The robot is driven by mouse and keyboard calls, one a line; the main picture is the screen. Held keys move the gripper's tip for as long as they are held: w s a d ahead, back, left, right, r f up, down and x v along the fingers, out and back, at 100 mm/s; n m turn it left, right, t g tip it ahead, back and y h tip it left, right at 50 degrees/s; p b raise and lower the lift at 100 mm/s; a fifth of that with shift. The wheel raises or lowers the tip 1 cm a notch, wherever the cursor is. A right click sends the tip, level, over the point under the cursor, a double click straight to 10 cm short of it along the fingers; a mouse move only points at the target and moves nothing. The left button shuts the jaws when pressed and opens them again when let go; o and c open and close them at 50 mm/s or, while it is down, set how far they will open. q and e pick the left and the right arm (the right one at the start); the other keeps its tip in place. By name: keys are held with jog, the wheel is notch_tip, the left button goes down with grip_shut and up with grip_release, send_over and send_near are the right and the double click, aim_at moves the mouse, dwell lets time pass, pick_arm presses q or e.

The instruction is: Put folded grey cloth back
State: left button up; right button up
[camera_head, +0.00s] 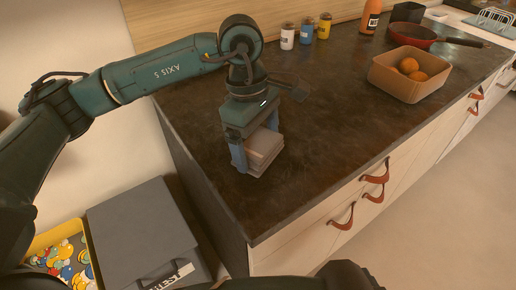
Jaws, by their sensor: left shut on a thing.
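The folded grey cloth (264,150) is a small layered stack near the left end of the dark countertop (330,150). My left gripper (252,158) points down over it, with blue fingers on either side, and is shut on the cloth. The cloth is at or just above the counter surface; I cannot tell whether it touches. The gripper body hides part of its top. My right gripper is not in view; only a dark part of my body shows at the bottom edge.
A tan bin with oranges (398,88) stands to the right. White, blue and yellow jars (306,32), an orange bottle (370,18) and a red pan (412,36) stand at the back. A grey lidded box (140,230) and a yellow bin (44,242) are below left. Leather pulls (343,216) jut from the drawers.

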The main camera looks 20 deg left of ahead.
aim_at(256, 143)
pick_arm(q)
jog(key=shift+f, duration=1.35)
jog(key=shift+f, duration=0.2)
jog(key=o, duration=0.7)
jog(key=shift+r, duration=0.15)
jog(key=shift+r, duration=0.25)
jog(key=r, duration=0.4)
jog(key=a+r, duration=0.1)
jog(key=r, duration=0.6)
jog(key=shift+w+a+r+b, duration=0.25)
jog(key=shift+a+r+b, duration=0.05)
jog(key=shift+a, duration=0.05)
